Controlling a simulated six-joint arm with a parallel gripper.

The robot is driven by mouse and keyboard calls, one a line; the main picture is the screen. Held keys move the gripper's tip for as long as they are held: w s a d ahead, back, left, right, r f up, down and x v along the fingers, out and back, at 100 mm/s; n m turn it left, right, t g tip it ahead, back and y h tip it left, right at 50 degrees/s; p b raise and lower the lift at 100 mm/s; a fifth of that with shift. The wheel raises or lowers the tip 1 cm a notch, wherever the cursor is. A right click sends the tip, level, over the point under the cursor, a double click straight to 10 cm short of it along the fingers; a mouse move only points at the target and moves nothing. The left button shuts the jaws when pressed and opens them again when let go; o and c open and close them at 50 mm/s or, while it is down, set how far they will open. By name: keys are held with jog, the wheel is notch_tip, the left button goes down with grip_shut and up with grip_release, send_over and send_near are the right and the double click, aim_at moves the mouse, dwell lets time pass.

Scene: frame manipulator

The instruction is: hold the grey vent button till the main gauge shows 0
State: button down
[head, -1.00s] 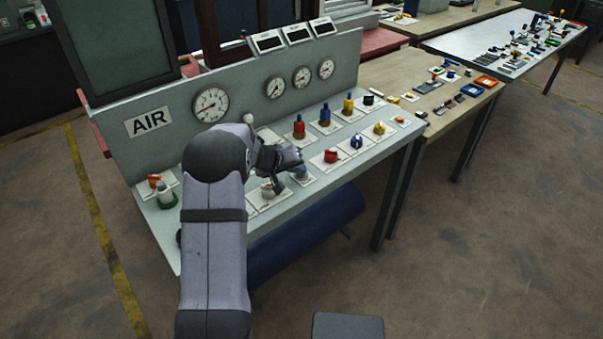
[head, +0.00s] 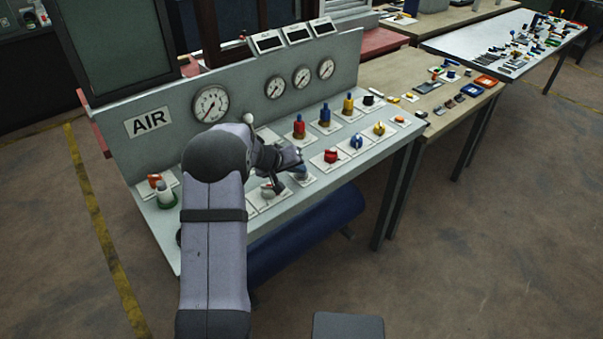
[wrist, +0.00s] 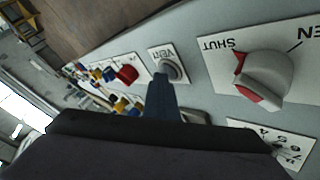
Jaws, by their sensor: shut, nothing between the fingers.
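The grey vent button (wrist: 174,70) sits on a small white plate in the wrist view. My gripper (wrist: 163,72) is shut and empty, with its fingertips at the button and overlapping its edge; how deep the button is pressed cannot be told. In the head view my gripper (head: 298,172) reaches down to the panel and largely hides the button. The main gauge (head: 210,104) is the largest dial, right of the AIR sign; its needle points to the lower left, near the low end of the scale.
A white-and-red knob (wrist: 262,82) marked SHUT is close beside the button. A red knob (head: 331,155) and a blue knob (head: 356,141) stand to the right. Three smaller gauges, including the nearest (head: 275,87), line the back panel.

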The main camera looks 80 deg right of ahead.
aim_at(299, 176)
jog(key=shift+r+p, duration=0.35)
jog(key=shift+r, duration=0.5)
jog(key=shift+r, duration=0.1)
notch_tip(299, 176, up, 5)
jog(key=p, duration=0.2)
jog(key=shift+p, duration=0.3)
dwell(0.5)
